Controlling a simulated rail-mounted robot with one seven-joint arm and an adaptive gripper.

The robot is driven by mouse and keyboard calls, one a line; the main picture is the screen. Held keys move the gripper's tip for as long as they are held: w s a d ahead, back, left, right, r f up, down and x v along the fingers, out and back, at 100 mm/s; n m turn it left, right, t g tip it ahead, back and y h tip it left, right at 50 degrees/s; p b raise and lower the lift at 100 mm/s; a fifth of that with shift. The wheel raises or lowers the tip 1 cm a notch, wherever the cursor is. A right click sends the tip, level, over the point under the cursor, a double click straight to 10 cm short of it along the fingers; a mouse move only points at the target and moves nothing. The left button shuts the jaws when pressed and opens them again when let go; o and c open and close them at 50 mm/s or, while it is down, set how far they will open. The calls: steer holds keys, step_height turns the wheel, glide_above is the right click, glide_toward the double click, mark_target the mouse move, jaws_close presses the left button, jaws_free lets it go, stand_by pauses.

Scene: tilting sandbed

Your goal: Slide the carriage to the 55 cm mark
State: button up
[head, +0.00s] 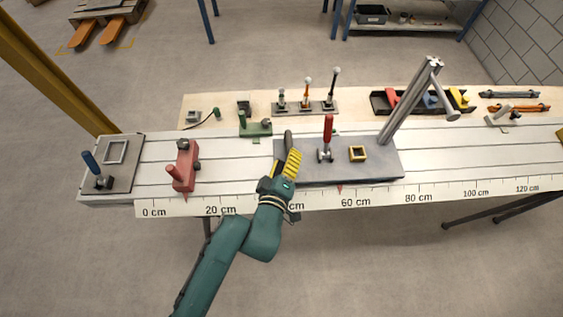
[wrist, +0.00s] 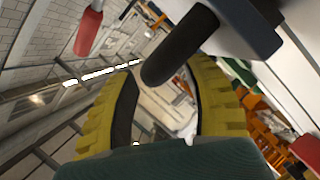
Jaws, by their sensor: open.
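The grey carriage (head: 375,170) sits on the slotted white bed (head: 230,160). My gripper (head: 292,162) is at the dark handle. In the wrist view its yellow fingers (wrist: 165,95) are apart, with the handle (wrist: 180,45) between or in front of them; contact is unclear.
A red clamp block (head: 186,165) with its own pointer stands on the bed near 10 cm. A blue-handled lever (head: 92,165) is at the left end. Behind, a wooden bench (head: 225,105) holds levers and a dark tray (head: 380,103). The bed looks clear between block and carriage.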

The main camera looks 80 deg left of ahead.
steer(key=v, duration=0.9)
steer(key=shift+d, duration=0.15)
